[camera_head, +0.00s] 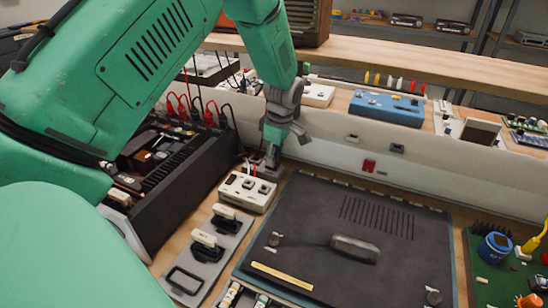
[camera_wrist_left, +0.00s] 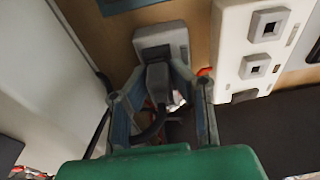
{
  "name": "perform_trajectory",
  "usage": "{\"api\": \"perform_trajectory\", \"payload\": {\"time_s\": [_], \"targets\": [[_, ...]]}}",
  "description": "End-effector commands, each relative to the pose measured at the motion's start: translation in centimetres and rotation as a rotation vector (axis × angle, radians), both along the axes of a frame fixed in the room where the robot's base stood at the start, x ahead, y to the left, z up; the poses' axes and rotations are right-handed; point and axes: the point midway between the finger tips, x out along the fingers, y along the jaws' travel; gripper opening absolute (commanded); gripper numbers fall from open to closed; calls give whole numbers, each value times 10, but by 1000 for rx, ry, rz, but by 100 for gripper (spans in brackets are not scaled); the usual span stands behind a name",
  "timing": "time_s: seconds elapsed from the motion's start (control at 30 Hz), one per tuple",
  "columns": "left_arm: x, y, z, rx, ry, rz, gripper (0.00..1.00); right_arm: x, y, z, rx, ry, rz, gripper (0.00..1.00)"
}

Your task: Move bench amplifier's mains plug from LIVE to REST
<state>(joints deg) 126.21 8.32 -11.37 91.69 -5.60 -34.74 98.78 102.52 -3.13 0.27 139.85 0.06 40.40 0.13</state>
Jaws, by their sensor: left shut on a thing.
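My left gripper (camera_head: 268,168) reaches down beside the white socket block (camera_head: 247,191), at its far end. In the left wrist view its two fingers (camera_wrist_left: 163,100) are shut on a dark grey plug (camera_wrist_left: 157,76), whose dark cable curls below it. The plug is in front of a small pale box with a grey face (camera_wrist_left: 160,40); I cannot tell whether it is seated there. The white socket block with square openings also shows in the left wrist view (camera_wrist_left: 258,45). LIVE and REST labels are not readable. My right gripper is not in view.
A black open-topped unit with red and black leads (camera_head: 185,190) stands left. A pale raised panel (camera_head: 345,165) runs behind.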

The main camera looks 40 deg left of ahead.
Motion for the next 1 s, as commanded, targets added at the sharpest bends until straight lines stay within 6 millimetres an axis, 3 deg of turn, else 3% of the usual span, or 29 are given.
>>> {"api": "perform_trajectory", "payload": {"time_s": [0.03, 0.07, 0.1, 0.13, 0.43, 0.57, 1.0], "targets": [[0, 0, 0, 0, 0, 0, 0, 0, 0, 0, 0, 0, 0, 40], [0, 0, 0, 0, 0, 0, 21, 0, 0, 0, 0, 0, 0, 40], [0, 0, 0, 0, 0, 0, 35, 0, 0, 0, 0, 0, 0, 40], [0, 0, 0, 0, 0, 0, 42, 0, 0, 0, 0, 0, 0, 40], [0, 0, 1, 0, 0, 0, 42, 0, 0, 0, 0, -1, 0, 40], [1, -1, 10, 1, -3, 0, 42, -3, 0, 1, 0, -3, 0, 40], [6, -11, 95, 0, -3, 0, 42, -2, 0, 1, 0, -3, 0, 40]]}}
